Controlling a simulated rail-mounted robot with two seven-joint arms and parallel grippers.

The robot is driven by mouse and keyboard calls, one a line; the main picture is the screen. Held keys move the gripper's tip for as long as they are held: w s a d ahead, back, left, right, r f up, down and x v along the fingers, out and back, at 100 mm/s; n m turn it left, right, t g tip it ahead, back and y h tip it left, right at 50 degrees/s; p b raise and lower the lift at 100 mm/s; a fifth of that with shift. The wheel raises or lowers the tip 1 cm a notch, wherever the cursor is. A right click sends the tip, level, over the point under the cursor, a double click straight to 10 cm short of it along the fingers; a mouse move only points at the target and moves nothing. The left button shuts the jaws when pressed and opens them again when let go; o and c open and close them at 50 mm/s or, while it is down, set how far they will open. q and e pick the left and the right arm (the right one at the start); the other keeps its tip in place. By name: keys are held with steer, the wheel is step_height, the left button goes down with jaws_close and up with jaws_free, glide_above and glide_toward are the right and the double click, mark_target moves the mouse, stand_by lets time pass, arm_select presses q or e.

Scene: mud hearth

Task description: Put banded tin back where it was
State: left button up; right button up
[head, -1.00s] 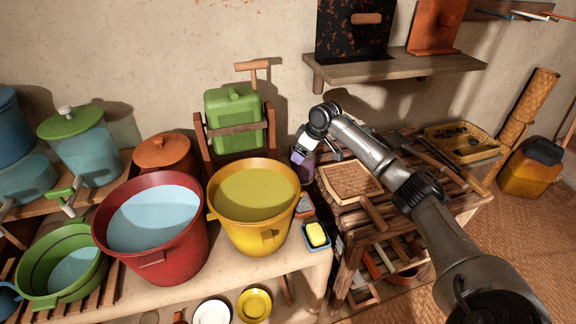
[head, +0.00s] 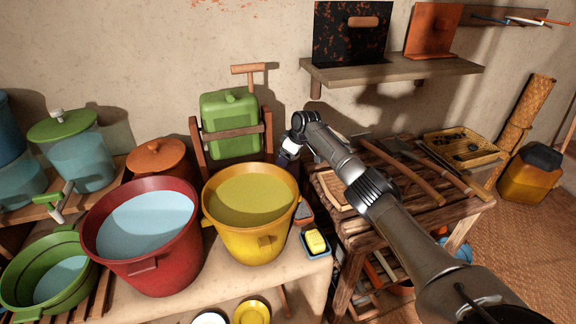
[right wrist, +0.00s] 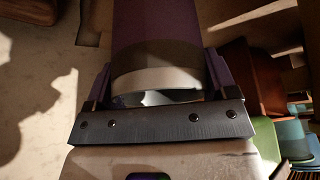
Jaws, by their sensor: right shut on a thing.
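The banded tin (right wrist: 155,35) fills the top middle of the right wrist view. It is purple with a darker band and a pale band near the end closest to my palm. My right gripper (right wrist: 160,82) is shut on it, one finger on each side. In the head view my right gripper (head: 288,158) is between the yellow bucket and the slatted wooden table, near the wall. There the tin is mostly hidden by the gripper and the bucket, and I cannot tell whether it touches a surface. My left gripper is not in view.
A yellow bucket (head: 250,225) stands close to the left of my gripper, with a red bucket (head: 145,255) farther left. A green canister (head: 230,120) in a wooden frame stands behind. Yellow soap (head: 316,240) lies on a blue dish. The slatted table (head: 410,215) carries long-handled tools.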

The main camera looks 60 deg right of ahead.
step_height(320, 180, down, 4)
steer(key=shift+r+b, duration=0.1)
steer(key=shift+b, duration=0.65)
steer(key=o, duration=0.9)
steer(key=shift+o, duration=0.2)
